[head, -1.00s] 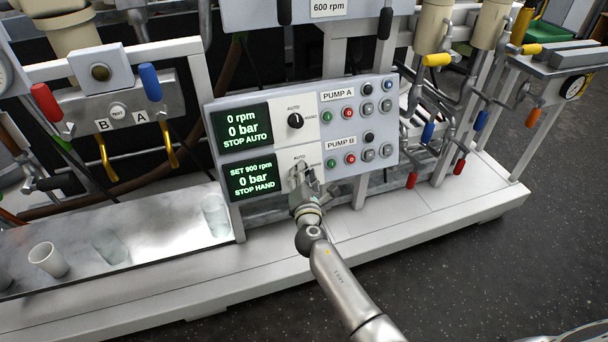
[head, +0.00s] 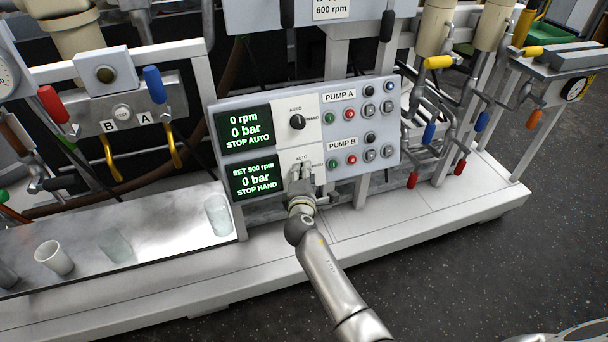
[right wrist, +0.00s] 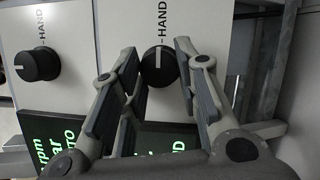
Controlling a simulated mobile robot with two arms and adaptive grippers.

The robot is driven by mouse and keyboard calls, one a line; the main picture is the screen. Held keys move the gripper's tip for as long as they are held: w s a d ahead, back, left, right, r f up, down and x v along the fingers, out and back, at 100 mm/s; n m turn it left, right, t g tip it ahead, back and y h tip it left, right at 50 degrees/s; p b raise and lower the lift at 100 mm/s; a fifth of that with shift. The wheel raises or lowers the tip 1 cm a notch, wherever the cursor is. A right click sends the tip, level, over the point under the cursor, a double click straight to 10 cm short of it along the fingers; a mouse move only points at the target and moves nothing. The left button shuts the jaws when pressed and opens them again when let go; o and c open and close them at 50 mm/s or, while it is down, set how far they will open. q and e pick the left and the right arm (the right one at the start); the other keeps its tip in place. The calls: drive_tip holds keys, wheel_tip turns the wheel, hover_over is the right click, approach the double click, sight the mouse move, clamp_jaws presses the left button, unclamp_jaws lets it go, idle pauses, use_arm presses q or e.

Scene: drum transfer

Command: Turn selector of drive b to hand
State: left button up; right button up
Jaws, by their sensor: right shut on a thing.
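The drive B selector is a round black knob (right wrist: 158,68) on the white panel. In the right wrist view its white pointer line faces the HAND label. The drive B display (head: 254,180) reads SET 900 rpm, 0 bar, STOP HAND. My right gripper (head: 300,174) is at this knob, its fingers on both sides of it and shut on it; it also shows in the right wrist view (right wrist: 158,75). In the head view the gripper mostly hides the knob. My left gripper is not in view.
The drive A selector (head: 297,122) sits above, with its display (head: 243,129) reading STOP AUTO. Several push buttons (head: 352,160) are close to the right of my gripper. Cups (head: 54,257) stand on the tray at left.

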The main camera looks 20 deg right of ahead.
drive_tip(key=o, duration=1)
drive_tip(key=shift+d, duration=0.1)
drive_tip(key=v, duration=0.7)
drive_tip(key=shift+s, duration=0.25)
